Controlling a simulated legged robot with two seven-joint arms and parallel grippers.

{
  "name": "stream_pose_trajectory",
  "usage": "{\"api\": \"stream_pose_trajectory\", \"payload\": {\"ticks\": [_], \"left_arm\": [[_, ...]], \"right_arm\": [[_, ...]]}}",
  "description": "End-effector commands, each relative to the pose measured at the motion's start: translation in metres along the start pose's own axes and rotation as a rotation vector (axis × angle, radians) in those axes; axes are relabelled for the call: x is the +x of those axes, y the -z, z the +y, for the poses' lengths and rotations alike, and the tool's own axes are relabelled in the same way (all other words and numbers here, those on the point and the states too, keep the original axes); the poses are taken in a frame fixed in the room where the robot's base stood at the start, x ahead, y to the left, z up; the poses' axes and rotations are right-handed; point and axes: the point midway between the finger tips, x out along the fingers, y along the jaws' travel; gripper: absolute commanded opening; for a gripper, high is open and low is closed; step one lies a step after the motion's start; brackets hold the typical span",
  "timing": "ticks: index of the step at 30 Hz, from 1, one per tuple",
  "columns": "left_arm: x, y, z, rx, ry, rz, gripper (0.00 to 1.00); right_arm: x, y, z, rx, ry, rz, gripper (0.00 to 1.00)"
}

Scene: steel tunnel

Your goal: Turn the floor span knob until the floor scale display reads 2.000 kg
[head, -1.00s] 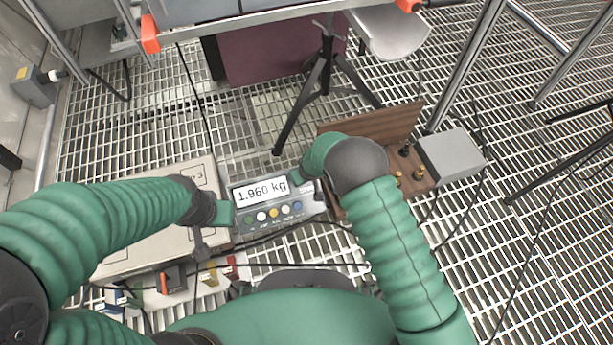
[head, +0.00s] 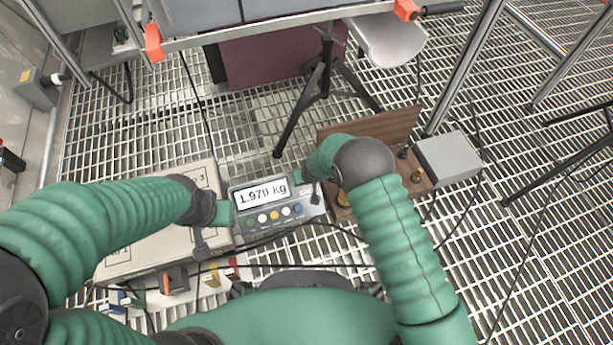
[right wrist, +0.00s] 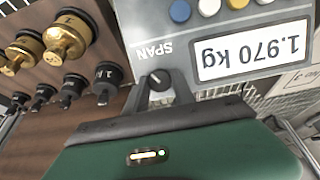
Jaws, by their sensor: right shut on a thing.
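The floor scale display (head: 262,194) reads 1.970 kg in the head view. It shows upside down in the right wrist view (right wrist: 251,50). The span knob (right wrist: 159,80) is a small dark knob beside the word SPAN on the grey scale panel (right wrist: 210,64). My right gripper (right wrist: 157,85) is shut on the knob, with its dark fingers around it. In the head view my right gripper (head: 305,178) is at the panel's right end, and my arm partly covers that end. My left gripper (head: 226,212) is at the panel's left end; its fingertips are too small to tell open from shut.
A wooden weight box (head: 372,130) with brass weights (right wrist: 66,37) and dark weights (right wrist: 106,76) stands right of the panel. A grey box (head: 448,158) sits beyond it. A beige case (head: 130,262) is at left. A black tripod (head: 318,85) stands behind on the grating.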

Motion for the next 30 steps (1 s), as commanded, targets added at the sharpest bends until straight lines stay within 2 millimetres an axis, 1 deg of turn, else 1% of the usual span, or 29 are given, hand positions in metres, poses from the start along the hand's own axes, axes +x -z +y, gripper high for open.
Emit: {"api": "stream_pose_trajectory", "payload": {"ticks": [1, 3, 12, 21, 30], "left_arm": [[-0.009, 0.002, 0.000, 0.000, 0.000, 0.000, 0.34], [-0.014, 0.003, 0.000, 0.000, 0.000, 0.000, 0.34], [-0.032, 0.008, 0.000, 0.000, 0.000, 0.000, 0.34], [-0.041, 0.010, 0.000, 0.000, 0.000, 0.000, 0.34], [-0.044, 0.010, 0.000, 0.000, 0.000, 0.000, 0.34]], "right_arm": [[-0.004, 0.001, 0.001, 0.039, 0.008, -0.002, 0.00], [-0.004, 0.001, 0.001, 0.097, 0.021, -0.001, 0.00], [-0.003, 0.001, 0.002, 0.344, 0.073, -0.001, 0.00], [-0.001, 0.000, 0.003, 0.514, 0.109, 0.000, 0.00], [0.000, -0.001, 0.003, 0.579, 0.122, 0.001, 0.00]]}}
